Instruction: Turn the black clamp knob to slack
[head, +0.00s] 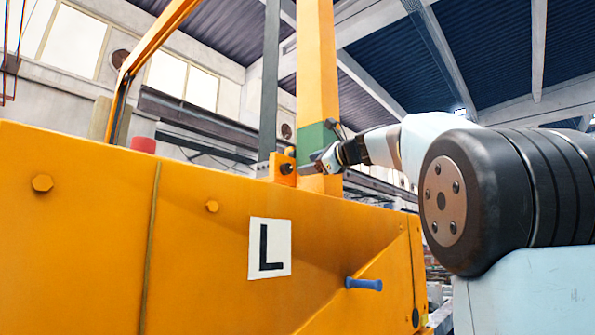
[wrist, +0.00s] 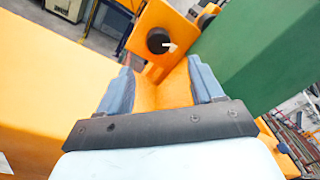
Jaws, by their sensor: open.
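The black clamp knob (wrist: 158,41) is on an upright orange bracket (wrist: 184,32) in the wrist view, with a pale mark on it pointing right. In the head view the knob (head: 286,168) shows small and dark on the bracket, left of the green-banded post. My gripper (wrist: 160,76) is open and empty, with its two blue-grey fingers apart. The knob lies beyond the fingertips, between them in the picture and apart from them. In the head view my gripper (head: 317,164) is just right of the bracket.
A large orange beam (head: 80,230) with an L plate (head: 270,248) and a blue peg (head: 363,284) fills the foreground. The green band (head: 316,138) of the orange post stands close to my gripper; its green face (wrist: 260,60) fills the wrist view's right.

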